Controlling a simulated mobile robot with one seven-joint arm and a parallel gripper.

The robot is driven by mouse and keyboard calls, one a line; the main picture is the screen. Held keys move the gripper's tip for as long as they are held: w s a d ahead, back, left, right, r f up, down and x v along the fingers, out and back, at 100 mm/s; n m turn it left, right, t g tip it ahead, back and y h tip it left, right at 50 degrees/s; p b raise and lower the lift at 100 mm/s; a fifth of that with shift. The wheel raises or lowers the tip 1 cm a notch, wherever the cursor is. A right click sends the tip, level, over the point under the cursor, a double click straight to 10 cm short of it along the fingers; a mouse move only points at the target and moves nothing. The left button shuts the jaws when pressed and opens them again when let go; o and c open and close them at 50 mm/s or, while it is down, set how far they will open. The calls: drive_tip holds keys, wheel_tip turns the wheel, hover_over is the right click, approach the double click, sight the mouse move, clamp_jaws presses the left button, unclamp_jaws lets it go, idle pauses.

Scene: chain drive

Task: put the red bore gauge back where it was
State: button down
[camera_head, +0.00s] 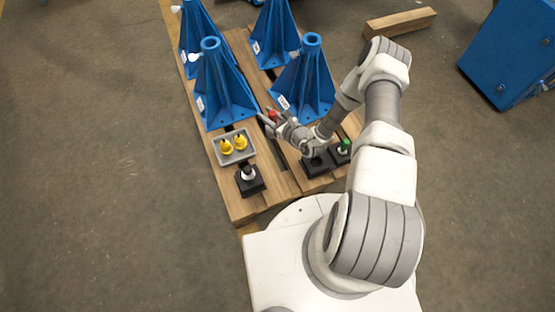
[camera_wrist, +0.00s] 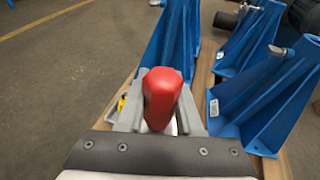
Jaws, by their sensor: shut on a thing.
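The red bore gauge (camera_head: 272,115) is between the fingers of my gripper (camera_head: 268,119), held above the wooden pallet, close to the front right blue stand. In the wrist view its red grip (camera_wrist: 161,98) fills the space between the fingertips of my gripper (camera_wrist: 160,112); its lower part is hidden. A black holder block (camera_head: 315,167) stands at the pallet's near right, partly behind my wrist; no gauge shows in it, though its top is partly covered. Beside it on the right, a green-topped gauge (camera_head: 345,145) stands in another black block.
A grey tray (camera_head: 220,158) with two yellow pieces lies left on the pallet (camera_head: 237,208). A black-topped gauge (camera_head: 247,172) stands in a black block nearer. Tall blue stands, such as the front left one (camera_head: 222,95), fill the far side. A timber (camera_head: 400,22) lies behind.

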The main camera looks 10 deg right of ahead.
drive_tip(key=s+a+f+m+t+h+b, duration=0.1)
drive_tip(key=s+f+m+h+b, duration=0.15)
drive_tip(key=f, duration=0.65)
drive_tip(key=s+a+f+m+h+b, duration=0.1)
drive_tip(key=f+h+b, duration=0.15)
drive_tip(key=f, duration=0.75)
drive_tip(key=shift+t+y, duration=0.3)
drive_tip(key=shift+y, duration=0.1)
drive_tip(key=shift+w+d+f+b, duration=0.95)
drive_tip(key=shift+w+f+b, duration=0.6)
drive_tip(key=shift+w+f, duration=0.25)
drive_tip(key=shift+w+d+f+b, duration=1)
drive_tip(key=shift+w+f+b, duration=0.6)
drive_tip(key=shift+f, duration=0.25)
drive_tip(key=shift+w+d+f+b, duration=0.95)
drive_tip(key=shift+w+f+b, duration=0.6)
drive_tip(key=shift+w+f, duration=0.25)
drive_tip(key=shift+s, duration=0.1)
drive_tip(key=c, duration=1)
unclamp_jaws()
drive_tip(key=shift+s+f, duration=0.15)
drive_tip(key=shift+f, duration=0.1)
drive_tip(key=o, duration=0.4)
